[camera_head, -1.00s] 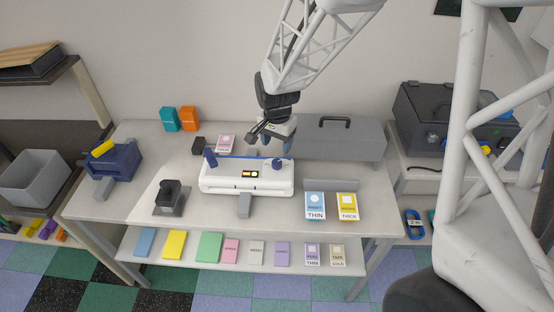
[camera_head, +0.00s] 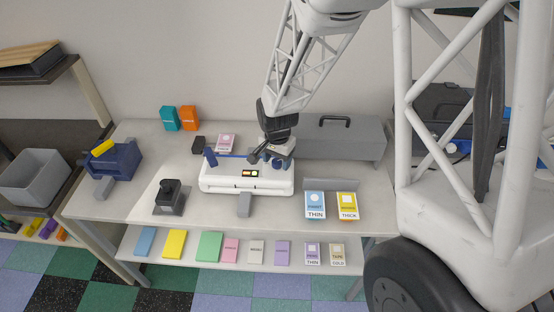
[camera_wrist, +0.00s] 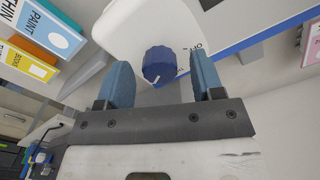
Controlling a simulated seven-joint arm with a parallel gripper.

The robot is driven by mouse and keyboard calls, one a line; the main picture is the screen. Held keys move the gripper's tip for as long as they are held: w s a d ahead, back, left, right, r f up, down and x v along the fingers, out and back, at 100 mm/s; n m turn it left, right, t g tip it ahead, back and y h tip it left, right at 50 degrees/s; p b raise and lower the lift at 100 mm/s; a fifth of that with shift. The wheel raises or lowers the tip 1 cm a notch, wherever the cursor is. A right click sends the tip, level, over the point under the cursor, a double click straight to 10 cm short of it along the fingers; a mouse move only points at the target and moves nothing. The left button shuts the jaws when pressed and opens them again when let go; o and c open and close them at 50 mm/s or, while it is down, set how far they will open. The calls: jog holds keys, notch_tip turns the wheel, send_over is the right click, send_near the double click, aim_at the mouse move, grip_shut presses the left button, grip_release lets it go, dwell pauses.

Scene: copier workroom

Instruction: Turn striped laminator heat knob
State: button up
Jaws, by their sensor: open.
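The white laminator (camera_head: 245,184) sits on the table with a blue strip along its back edge and a small lit display on its front. Its ribbed dark blue knob (camera_wrist: 159,64) shows in the wrist view, with a white pointer line and partly cut-off dial lettering beside it. My gripper (camera_head: 276,160) is over the laminator's right end and largely covers the knob in the head view. In the wrist view my gripper (camera_wrist: 164,82) is open, its two blue-grey fingers on either side of the knob with gaps visible. Whether the fingertips reach down past its top, I cannot tell.
Paint and thick cards (camera_head: 330,206) stand right of the laminator. A grey box with a handle (camera_head: 340,137) is behind them. A black stamp-like device (camera_head: 170,197) and a blue machine (camera_head: 113,160) stand to the left. Several coloured packs lie on the shelf below.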

jog(key=shift+f, duration=0.1)
jog(key=c, duration=0.9)
